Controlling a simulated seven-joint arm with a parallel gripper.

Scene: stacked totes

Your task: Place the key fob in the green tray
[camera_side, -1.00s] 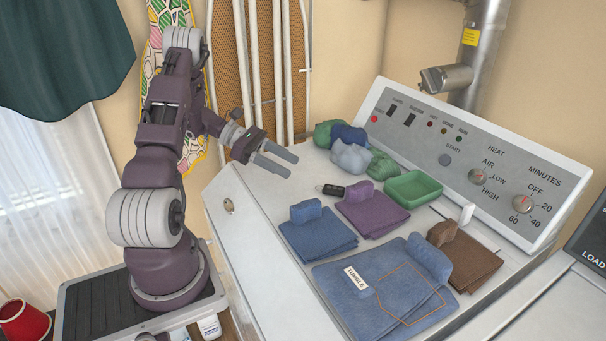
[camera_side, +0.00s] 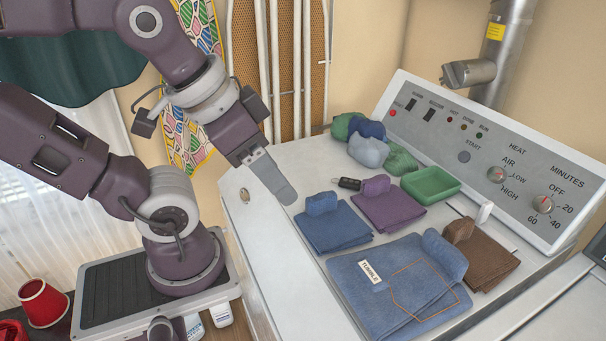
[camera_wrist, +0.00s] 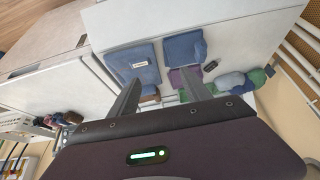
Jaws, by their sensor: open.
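The key fob (camera_side: 347,183) is small and black and lies on the white machine top, just left of the folded purple cloth. In the wrist view the key fob (camera_wrist: 211,65) shows as a dark spot beyond the right finger. The green tray (camera_side: 431,197) is shallow and rectangular and stands right of the purple cloth, below the control panel. My gripper (camera_side: 286,197) is above the machine's left part, left of the key fob and apart from it, pointing down. Its fingers overlap in the side view. In the wrist view my gripper (camera_wrist: 161,88) is open and empty.
Folded blue (camera_side: 336,229), purple (camera_side: 390,209), brown (camera_side: 488,256) and denim (camera_side: 395,300) cloths cover the middle and front. Rolled cloths (camera_side: 368,152) lie behind the key fob. The control panel (camera_side: 480,150) rises at the back. The machine's left top is bare.

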